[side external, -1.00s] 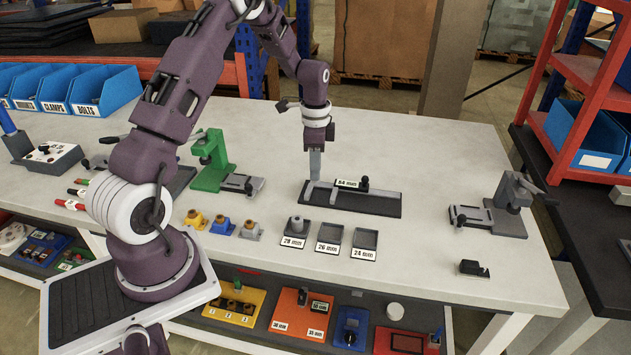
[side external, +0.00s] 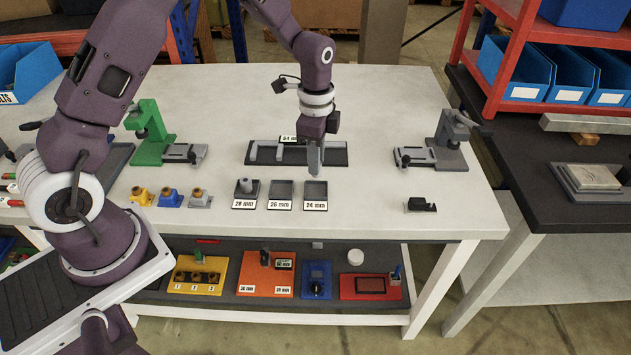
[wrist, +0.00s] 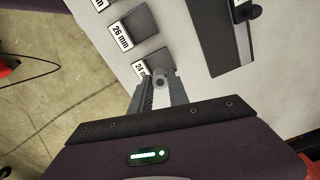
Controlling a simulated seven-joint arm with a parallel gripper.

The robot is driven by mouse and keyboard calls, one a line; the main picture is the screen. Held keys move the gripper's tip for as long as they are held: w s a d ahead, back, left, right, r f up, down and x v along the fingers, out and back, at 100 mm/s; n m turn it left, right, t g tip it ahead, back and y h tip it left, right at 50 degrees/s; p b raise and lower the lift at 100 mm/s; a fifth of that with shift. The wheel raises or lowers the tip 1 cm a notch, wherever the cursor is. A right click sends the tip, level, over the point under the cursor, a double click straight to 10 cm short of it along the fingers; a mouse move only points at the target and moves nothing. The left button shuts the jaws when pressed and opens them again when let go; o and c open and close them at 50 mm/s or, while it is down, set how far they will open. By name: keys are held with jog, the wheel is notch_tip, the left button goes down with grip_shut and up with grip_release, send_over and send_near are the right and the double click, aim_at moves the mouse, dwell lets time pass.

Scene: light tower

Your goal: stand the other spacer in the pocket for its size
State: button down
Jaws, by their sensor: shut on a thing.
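My gripper (side external: 315,174) is shut on a small grey round spacer (wrist: 160,82), seen end-on between the fingers in the wrist view. In the side view the fingers hide it. The gripper is over the 24 mm pocket (side external: 315,195), fingertips pointing down. I cannot tell whether the spacer is inside the pocket or just above it. The 24 mm label (wrist: 139,70) is partly covered by a finger in the wrist view. The 26 mm pocket (side external: 281,192) is empty. The other grey spacer (side external: 246,185) stands in the 28 mm pocket (side external: 245,203).
A dark measuring fixture (side external: 262,159) with a 54 mm label lies behind the pockets. A green press (side external: 150,122) is to the left, a grey vise (side external: 450,145) to the right. A small black block (side external: 420,205) sits near the front edge.

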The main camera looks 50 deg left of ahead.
notch_tip(320, 180, down, 6)
jog(key=shift+r, duration=0.25)
jog(key=shift+f, duration=0.15)
jog(key=c, duration=1.3)
grip_release()
jog(key=shift+o, duration=0.2)
notch_tip(320, 180, up, 12)
jog(key=shift+r, duration=0.25)
jog(key=s+r+n+t, duration=0.25)
jog(key=s+r, duration=0.35)
jog(key=r, duration=0.4)
jog(key=s+d+r+n+t, duration=0.1)
jog(key=s+r+n, duration=0.2)
jog(key=s, duration=0.7)
jog(key=s+d+r+n+t, duration=0.1)
jog(key=s+r+n+t, duration=0.1)
jog(key=s+n, duration=0.4)
jog(key=s+r, duration=0.1)
jog(key=s, duration=0.4)
